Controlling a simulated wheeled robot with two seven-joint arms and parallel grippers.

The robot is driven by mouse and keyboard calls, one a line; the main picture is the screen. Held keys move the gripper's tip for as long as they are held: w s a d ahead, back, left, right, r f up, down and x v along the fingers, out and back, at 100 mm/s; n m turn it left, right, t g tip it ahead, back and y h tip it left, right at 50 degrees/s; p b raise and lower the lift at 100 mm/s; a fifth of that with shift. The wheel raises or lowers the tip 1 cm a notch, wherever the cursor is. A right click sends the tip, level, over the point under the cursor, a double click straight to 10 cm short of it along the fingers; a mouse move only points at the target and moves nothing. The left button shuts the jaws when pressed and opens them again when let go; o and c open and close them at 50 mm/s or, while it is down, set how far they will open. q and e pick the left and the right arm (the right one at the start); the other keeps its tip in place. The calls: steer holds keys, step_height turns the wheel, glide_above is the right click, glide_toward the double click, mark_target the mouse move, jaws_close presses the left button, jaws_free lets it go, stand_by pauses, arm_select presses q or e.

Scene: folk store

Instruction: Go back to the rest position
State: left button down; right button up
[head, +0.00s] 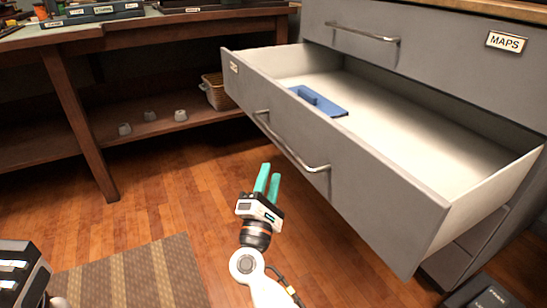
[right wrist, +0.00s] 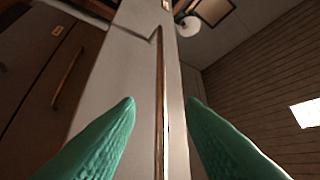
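My right gripper (head: 268,176) has two green fingers and points up and away from me over the floor. It is in front of the open drawer (head: 325,160), left of and below its bar handle (head: 290,142) in the head view. In the right wrist view the finger pads (right wrist: 160,102) stand apart with a clear gap, and nothing is held between them. The grey drawer front shows beyond them. My left gripper is not in view.
The drawer sticks far out of the grey cabinet (head: 450,70), with a blue flat object (head: 325,104) inside. A wooden table (head: 75,125) stands at the left, with a basket (head: 216,92) on its lower shelf. A striped rug (head: 135,278) lies on the otherwise open wooden floor.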

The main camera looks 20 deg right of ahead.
steer(key=shift+s+a+f, duration=0.2)
steer(key=shift+s+a, duration=0.1)
steer(key=shift+s, duration=0.15)
